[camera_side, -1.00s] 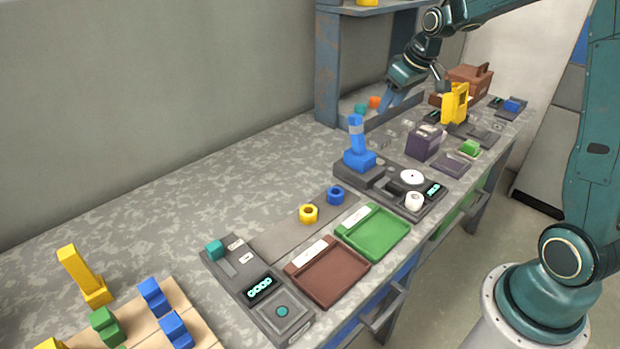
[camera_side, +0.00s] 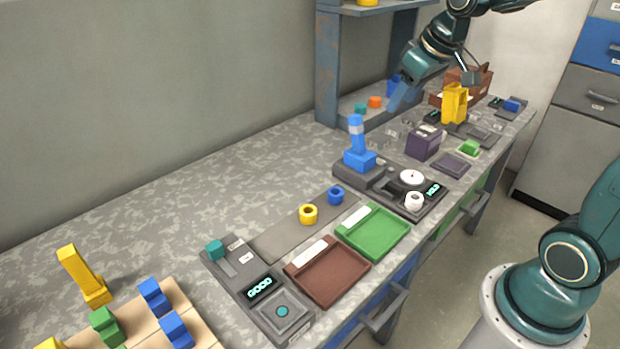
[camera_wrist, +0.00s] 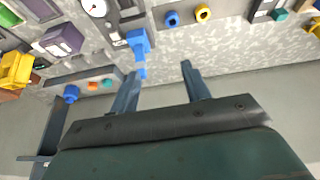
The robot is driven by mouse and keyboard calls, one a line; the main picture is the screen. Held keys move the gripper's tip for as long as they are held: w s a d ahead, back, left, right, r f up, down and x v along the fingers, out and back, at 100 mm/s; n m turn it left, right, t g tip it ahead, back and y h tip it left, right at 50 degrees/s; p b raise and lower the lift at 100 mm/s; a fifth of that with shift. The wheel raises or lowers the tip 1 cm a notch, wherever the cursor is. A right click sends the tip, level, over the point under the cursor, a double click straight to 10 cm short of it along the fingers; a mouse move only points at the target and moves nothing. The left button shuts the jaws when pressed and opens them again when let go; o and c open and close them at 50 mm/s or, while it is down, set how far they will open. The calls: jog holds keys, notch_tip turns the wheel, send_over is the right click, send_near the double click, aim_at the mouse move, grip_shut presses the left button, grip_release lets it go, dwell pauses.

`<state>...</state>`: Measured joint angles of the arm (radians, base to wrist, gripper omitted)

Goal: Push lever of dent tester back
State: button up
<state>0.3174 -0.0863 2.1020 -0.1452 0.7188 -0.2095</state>
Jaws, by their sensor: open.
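The dent tester (camera_side: 378,178) is a dark device with a round white dial, a small screen and a white ring-shaped part (camera_side: 414,201) at its front. Its blue lever (camera_side: 357,142) stands upright at the back, with a pale band near the top. In the wrist view the lever (camera_wrist: 138,44) shows close beside the left finger; I cannot tell whether they touch there. In the side view my gripper (camera_side: 398,97) is above and to the right of the lever, apart from it. In the wrist view my gripper (camera_wrist: 159,71) is open and empty.
A blue shelf post (camera_side: 328,75) rises behind the lever. A purple box (camera_side: 424,142) and a yellow device (camera_side: 454,104) stand to the right. A green tray (camera_side: 373,234) and a brown tray (camera_side: 328,273) lie in front. The bench at back left is clear.

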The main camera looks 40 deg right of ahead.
jog(key=shift+s+a+r, duration=0.25)
jog(key=shift+s+a, duration=0.3)
jog(key=shift+s, duration=0.15)
jog(key=shift+s+a+r, duration=0.3)
jog(key=shift+s+a, duration=0.2)
jog(key=shift+s, duration=0.25)
jog(key=shift+s+a+r, duration=0.25)
jog(key=shift+s+a, duration=0.3)
jog(key=shift+s, duration=0.15)
jog(key=shift+w+d, duration=0.1)
jog(key=c, duration=1)
jog(key=shift+w+d+f+n, duration=0.1)
jog(key=shift+w+d+n, duration=0.3)
jog(key=shift+n, duration=0.3)
grip_shut()
jog(key=w+d+f+n+g, duration=0.1)
jog(key=w+d+f+n, duration=0.4)
jog(key=w+d+n, duration=0.5)
jog(key=n, duration=0.6)
jog(key=shift+w+d+f+g, duration=0.15)
jog(key=shift+w+d+g, duration=0.1)
jog(key=shift+d+g, duration=0.15)
